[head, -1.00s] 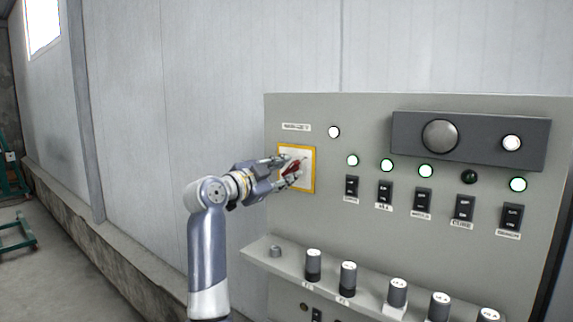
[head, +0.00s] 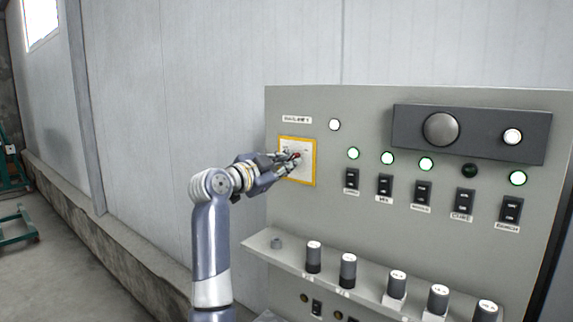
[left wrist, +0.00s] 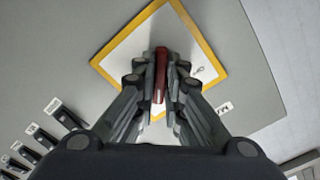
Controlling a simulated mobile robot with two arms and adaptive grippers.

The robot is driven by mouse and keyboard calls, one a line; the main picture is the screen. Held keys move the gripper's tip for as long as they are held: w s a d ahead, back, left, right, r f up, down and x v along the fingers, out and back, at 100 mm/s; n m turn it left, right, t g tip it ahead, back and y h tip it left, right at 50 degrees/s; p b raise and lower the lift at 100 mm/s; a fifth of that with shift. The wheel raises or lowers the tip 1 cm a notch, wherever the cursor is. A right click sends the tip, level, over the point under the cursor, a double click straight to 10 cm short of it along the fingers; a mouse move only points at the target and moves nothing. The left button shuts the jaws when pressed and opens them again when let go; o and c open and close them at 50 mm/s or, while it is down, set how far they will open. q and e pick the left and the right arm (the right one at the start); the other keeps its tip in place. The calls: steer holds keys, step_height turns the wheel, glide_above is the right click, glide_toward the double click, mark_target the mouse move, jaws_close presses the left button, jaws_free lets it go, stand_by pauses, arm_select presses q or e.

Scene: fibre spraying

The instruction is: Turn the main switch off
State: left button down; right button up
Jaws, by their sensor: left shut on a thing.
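The main switch has a red handle on a white plate with a yellow border (head: 314,178), at the upper left of the grey control panel. My left gripper (head: 292,161) is at the plate and shut on the red handle (left wrist: 161,75). In the left wrist view the handle sits between the two fingers (left wrist: 162,85), with the yellow-edged plate (left wrist: 205,45) behind it. In the head view the fingers cover most of the handle. My right gripper is in neither view.
Lit lamps and black rocker switches (head: 385,186) line the panel (head: 370,225) to the right. A ledge with several knobs (head: 348,270) juts out below.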

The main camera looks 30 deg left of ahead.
arm_select(q)
steer(key=shift+d+f+n+p, duration=0.1)
steer(key=shift+n+p, duration=2.15)
steer(key=shift+n, duration=6.35)
steer(key=c, duration=1.7)
jaws_free()
steer(key=shift+s, duration=0.15)
steer(key=s, duration=0.8)
steer(key=s+a, duration=0.1)
steer(key=s, duration=0.2)
steer(key=shift+s, duration=0.4)
